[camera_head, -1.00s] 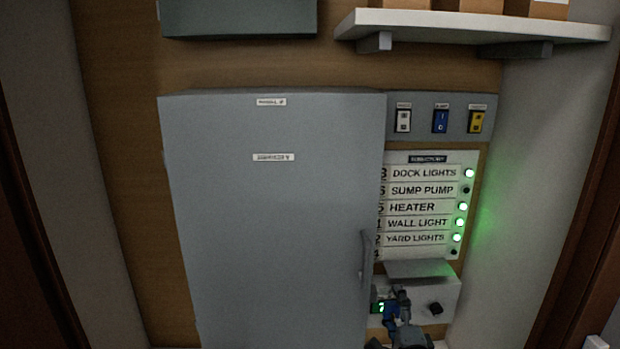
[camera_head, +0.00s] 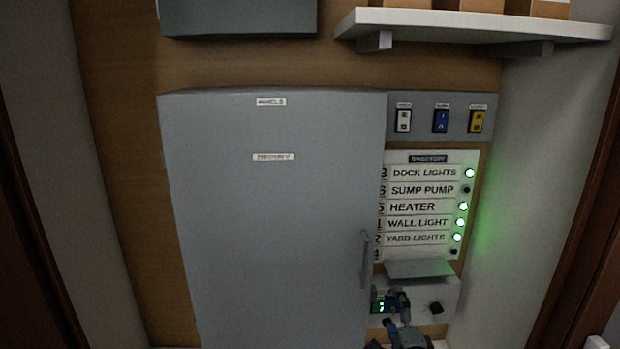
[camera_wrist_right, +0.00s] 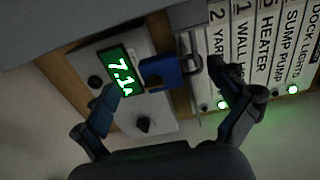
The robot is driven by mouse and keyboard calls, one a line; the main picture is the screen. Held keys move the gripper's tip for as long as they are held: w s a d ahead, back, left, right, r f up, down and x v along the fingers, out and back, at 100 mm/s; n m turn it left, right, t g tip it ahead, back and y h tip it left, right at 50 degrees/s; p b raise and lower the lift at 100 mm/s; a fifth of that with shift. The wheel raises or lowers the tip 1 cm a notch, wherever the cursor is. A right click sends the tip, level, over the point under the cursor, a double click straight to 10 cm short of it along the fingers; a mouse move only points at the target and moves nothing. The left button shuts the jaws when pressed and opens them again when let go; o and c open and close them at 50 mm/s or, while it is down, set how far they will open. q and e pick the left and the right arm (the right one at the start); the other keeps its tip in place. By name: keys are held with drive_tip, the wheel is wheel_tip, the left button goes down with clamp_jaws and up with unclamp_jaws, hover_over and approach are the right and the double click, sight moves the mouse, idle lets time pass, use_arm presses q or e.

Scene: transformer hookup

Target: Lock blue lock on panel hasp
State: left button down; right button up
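The blue lock (camera_wrist_right: 160,73) shows in the right wrist view, its grey shackle (camera_wrist_right: 192,52) at its right side by a grey metal piece (camera_wrist_right: 188,15) at the panel edge. I cannot tell whether the shackle is closed or passes through the hasp. In the head view the lock (camera_head: 390,303) is small and partly hidden. My right gripper (camera_wrist_right: 163,84) is open, its fingers apart on either side of the lock with visible gaps. In the head view the right gripper (camera_head: 395,309) is low, right of the panel door (camera_head: 270,220). My left gripper is not in view.
The door handle (camera_head: 366,258) is just above and left of the right gripper. A small box with a green display (camera_wrist_right: 120,70) and a black knob (camera_wrist_right: 143,123) is close behind it. The directory board (camera_head: 425,205) and a grey ledge (camera_head: 420,268) are above.

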drive_tip(key=shift+s+r, duration=0.1)
drive_tip(key=shift+r, duration=0.2)
